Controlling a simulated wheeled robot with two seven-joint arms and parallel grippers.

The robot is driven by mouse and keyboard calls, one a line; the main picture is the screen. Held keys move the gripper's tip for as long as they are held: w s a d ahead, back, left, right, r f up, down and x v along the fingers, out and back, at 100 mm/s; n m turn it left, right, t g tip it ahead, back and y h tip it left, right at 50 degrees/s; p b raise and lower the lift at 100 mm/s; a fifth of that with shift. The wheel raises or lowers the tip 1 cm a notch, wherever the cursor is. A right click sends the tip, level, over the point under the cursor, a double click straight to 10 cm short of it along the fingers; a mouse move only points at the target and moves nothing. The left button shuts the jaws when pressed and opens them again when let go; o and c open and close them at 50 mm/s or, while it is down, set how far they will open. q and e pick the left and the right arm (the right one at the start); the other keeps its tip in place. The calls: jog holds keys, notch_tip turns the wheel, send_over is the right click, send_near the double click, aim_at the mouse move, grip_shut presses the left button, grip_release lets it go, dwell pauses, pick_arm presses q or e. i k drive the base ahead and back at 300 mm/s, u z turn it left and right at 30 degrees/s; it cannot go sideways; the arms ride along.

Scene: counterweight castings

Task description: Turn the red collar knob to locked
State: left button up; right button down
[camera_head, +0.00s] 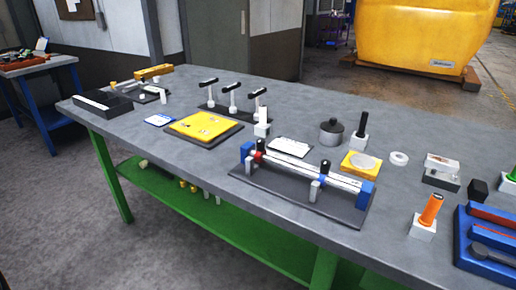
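A fixture with a dark base plate (300,203) stands at the front edge of the grey workbench. Two silver rods (300,172) run across it between a blue end block (246,152) on the left and another blue end block (366,192) on the right. A small red collar (258,156) with a dark knob on top sits on the rods close to the left block. The red knob's markings are too small to read. Neither of my grippers is in view.
Left of the fixture lies a yellow panel (204,125). Behind it stand several black-handled clamps (232,98). A dark pot (331,132), a black-handled tool (361,128) and a yellow block (360,163) stand behind the fixture. An orange-handled tool (431,210) and blue tray (464,235) are right.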

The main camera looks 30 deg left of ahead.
aim_at(260, 143)
jog(key=k, duration=1.1)
jog(key=u, duration=0.95)
jog(key=i, duration=1.2)
jog(key=z, duration=0.45)
